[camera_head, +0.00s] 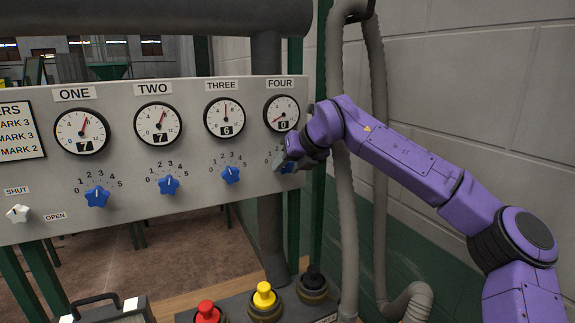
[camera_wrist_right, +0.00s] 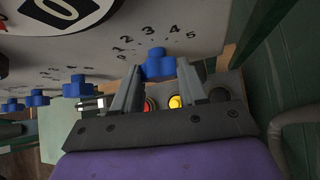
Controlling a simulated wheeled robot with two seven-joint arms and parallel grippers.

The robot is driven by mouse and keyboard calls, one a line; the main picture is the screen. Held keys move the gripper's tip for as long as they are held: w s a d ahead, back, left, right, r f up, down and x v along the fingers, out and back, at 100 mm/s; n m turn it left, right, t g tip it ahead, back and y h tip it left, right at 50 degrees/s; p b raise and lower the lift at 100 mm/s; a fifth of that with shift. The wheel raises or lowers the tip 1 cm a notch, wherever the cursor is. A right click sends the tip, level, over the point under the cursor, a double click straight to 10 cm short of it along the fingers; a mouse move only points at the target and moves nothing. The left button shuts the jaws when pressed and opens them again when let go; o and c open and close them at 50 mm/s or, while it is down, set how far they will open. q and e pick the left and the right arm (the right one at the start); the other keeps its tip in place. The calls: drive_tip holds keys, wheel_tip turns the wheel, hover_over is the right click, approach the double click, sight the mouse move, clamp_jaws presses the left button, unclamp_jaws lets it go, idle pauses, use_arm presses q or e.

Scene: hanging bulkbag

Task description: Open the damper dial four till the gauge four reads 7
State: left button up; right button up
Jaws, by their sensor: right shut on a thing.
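The damper dial four is a blue star-shaped knob (camera_head: 288,168) under the FOUR label at the panel's right end. Gauge four (camera_head: 281,113) shows 0 in its window, with its red needle pointing to the lower left. My right gripper (camera_head: 282,164) reaches in from the right and is shut on dial four, covering part of it and its scale. In the right wrist view the blue dial four (camera_wrist_right: 158,64) sits between the two fingers (camera_wrist_right: 157,78); the large 0 of a gauge (camera_wrist_right: 70,14) shows at upper left. My left gripper is not in view.
Dials one (camera_head: 97,197), two (camera_head: 168,185) and three (camera_head: 231,175) are to the left; their gauges read 7, 7 and 6. A white SHUT/OPEN switch (camera_head: 18,213) is at far left. Red (camera_head: 208,312), yellow (camera_head: 264,295) and black (camera_head: 314,281) buttons stand below. Grey hoses (camera_head: 344,200) hang right.

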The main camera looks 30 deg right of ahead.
drive_tip(key=shift+f, duration=0.15)
drive_tip(key=shift+f+y+b, duration=0.1)
drive_tip(key=shift+y+b, duration=0.2)
drive_tip(key=shift+b, duration=0.35)
drive_tip(key=y+b, duration=0.1)
drive_tip(key=b, duration=0.1)
drive_tip(key=m+y+b, duration=0.1)
drive_tip(key=b, duration=0.1)
drive_tip(key=shift+d+f+m+t, duration=0.15)
drive_tip(key=shift+d+m+t, duration=0.05)
drive_tip(key=shift+m+t, duration=0.1)
drive_tip(key=shift+m+y+b, duration=0.4)
drive_tip(key=shift+y+b, duration=0.6)
drive_tip(key=shift+b, duration=0.4)
drive_tip(key=shift+d+r, duration=0.1)
drive_tip(key=shift+r, duration=0.1)
drive_tip(key=o, duration=1.1)
drive_tip(key=shift+c, duration=0.2)
